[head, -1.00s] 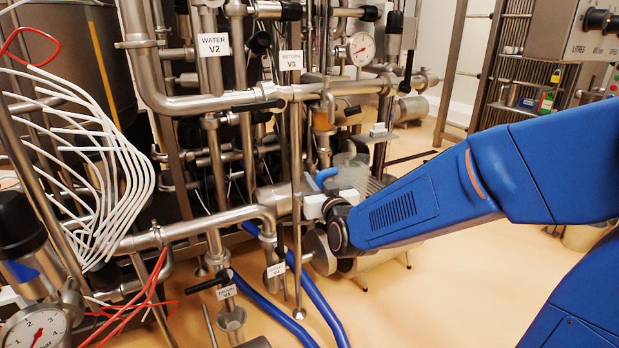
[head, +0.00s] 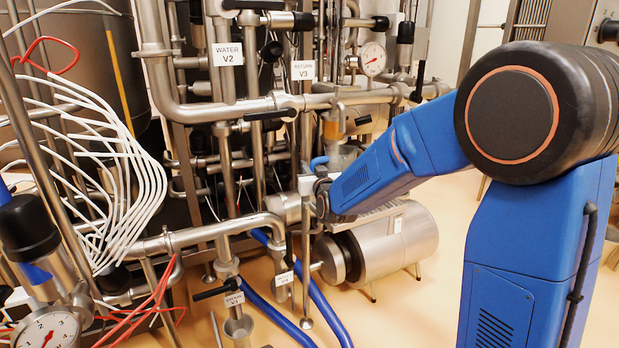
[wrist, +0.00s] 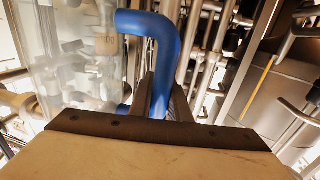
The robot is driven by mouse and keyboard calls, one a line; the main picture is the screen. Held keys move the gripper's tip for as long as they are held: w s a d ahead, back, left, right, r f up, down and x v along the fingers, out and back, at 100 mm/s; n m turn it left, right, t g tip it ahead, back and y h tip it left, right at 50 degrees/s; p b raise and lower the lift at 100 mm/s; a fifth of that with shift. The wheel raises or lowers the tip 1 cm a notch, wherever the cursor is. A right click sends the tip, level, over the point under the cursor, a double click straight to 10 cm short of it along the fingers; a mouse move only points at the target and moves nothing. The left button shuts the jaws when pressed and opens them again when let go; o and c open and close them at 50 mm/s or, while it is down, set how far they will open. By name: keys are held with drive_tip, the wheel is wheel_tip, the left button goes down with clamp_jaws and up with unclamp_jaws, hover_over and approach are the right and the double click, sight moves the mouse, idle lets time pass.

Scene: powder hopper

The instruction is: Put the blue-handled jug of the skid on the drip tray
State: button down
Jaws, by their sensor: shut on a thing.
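The clear jug (head: 341,156) with the blue handle (head: 318,162) is in front of the skid's pipes, partly behind my arm in the head view. In the wrist view the see-through jug (wrist: 75,60) is at the left and its bent blue handle (wrist: 165,35) runs down between my fingers. My gripper (wrist: 162,98) is shut on the handle. The gripper (head: 307,183) is small and mostly hidden by my wrist in the head view. The jug looks about upright; its base is hidden. I cannot make out the drip tray for certain.
Pipes and valves labelled V2 (head: 228,54) and V3 (head: 303,70) stand close around the jug. A steel motor drum (head: 400,243) lies below my arm. White tubes (head: 120,190) and a gauge (head: 48,331) are at left. Blue hoses (head: 325,305) cross the floor.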

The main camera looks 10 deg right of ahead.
drive_tip(key=shift+f, duration=1.95)
drive_tip(key=c, duration=1.7)
unclamp_jaws()
drive_tip(key=shift+o, duration=0.2)
drive_tip(key=s+d+f+g, duration=0.1)
drive_tip(key=s+d+g, duration=0.3)
drive_tip(key=s, duration=1.2)
drive_tip(key=s+d+f+m+g+h, duration=0.1)
drive_tip(key=s+d+g, duration=0.3)
drive_tip(key=s, duration=1.3)
drive_tip(key=s+d+f+g+h, duration=0.1)
drive_tip(key=s+d+f+g, duration=0.2)
drive_tip(key=s, duration=1.4)
drive_tip(key=d+g, duration=0.2)
drive_tip(key=d, duration=0.2)
drive_tip(key=shift+s, duration=0.15)
drive_tip(key=shift+d, duration=0.1)
